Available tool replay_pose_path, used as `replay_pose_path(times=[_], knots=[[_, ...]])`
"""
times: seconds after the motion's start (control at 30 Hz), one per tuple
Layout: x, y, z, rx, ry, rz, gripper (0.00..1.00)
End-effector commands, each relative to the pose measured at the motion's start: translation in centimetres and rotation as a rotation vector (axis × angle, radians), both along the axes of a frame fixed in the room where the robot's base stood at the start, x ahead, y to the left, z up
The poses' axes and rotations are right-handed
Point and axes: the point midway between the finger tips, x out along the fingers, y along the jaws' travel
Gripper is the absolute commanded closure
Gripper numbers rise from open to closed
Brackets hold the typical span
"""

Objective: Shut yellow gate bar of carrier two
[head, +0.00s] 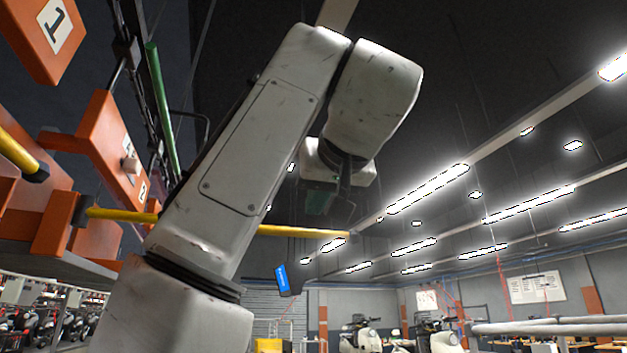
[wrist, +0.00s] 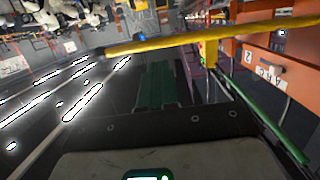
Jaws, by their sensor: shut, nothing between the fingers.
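The yellow gate bar (head: 290,231) sticks out to the right from the orange carrier (head: 124,165), whose plate reads 2; part of the bar is hidden behind my arm. In the wrist view the bar (wrist: 200,38) crosses the top, swung out from the orange carrier (wrist: 290,55) with its 2 plate at right. My gripper (head: 318,200) shows as a green part above the bar in the head view. In the wrist view its green fingers (wrist: 160,70) are shut and empty, just below the bar in the picture; I cannot tell whether they touch it.
Another orange carrier part with a plate reading 1 (head: 38,38) hangs at upper left. A second yellow bar (head: 17,150) is at the left edge. A green rail (head: 161,110) runs beside the carriers. Right of my arm the air is open.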

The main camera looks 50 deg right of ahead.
Motion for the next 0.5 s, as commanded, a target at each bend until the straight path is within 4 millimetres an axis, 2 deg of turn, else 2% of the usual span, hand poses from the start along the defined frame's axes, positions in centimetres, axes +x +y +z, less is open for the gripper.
replay_pose_path(times=[0.2, 0.5], knots=[[3.4, -2.3, -0.5, 0.0, 0.004, 0.0, 1.0], [5.9, -4.1, -1.3, -0.001, 0.001, 0.0, 1.0]])
